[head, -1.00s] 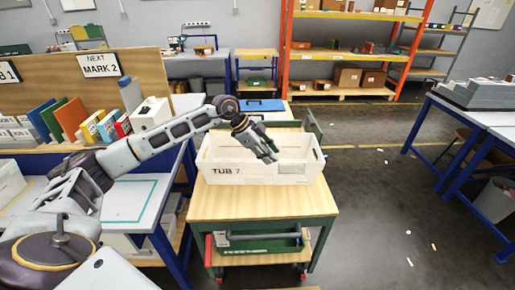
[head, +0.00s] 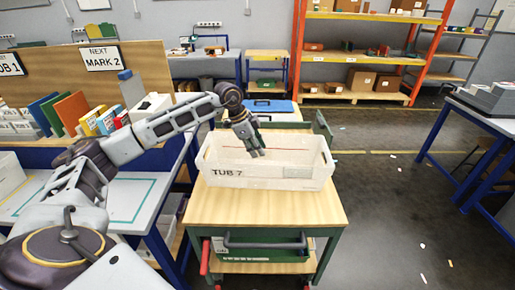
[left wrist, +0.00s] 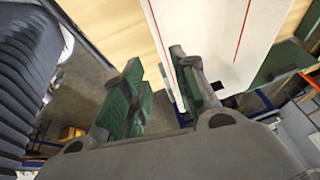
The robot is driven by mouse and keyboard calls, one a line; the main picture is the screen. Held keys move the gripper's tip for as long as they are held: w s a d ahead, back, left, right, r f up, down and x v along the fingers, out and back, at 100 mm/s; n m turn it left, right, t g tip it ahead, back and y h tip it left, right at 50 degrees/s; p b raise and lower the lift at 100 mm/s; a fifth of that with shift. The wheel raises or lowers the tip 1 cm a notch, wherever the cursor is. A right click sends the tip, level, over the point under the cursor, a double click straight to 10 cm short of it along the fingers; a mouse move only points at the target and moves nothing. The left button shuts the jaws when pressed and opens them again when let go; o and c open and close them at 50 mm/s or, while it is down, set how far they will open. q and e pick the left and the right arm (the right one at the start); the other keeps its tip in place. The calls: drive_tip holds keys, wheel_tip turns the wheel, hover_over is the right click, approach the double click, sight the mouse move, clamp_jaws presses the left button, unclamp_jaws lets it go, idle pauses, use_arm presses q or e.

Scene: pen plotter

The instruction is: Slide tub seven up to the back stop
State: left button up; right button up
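The white tub (head: 280,178), marked TUB 7, stands upright on the wooden top of a green cart (head: 260,209). A thin red line runs across its inside. I cannot tell whether either finger touches the tub. I cannot pick out the back stop with certainty. My right gripper is not in view.
A green upright panel (head: 321,125) stands behind the tub at right. A blue case (head: 272,106) lies beyond. A bench (head: 150,205) with coloured binders (head: 72,112) is at left, and another bench (head: 465,125) at right. Open floor lies right of the cart.

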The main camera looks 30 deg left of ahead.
sight(270, 173)
use_arm(q)
drive_tip(key=shift+w+f, duration=0.1)
drive_tip(key=shift+f, duration=0.1)
drive_tip(key=shift+x, duration=6.75)
drive_tip(key=shift+d, duration=0.1)
drive_tip(key=shift+c, duration=0.3)
clamp_jaws()
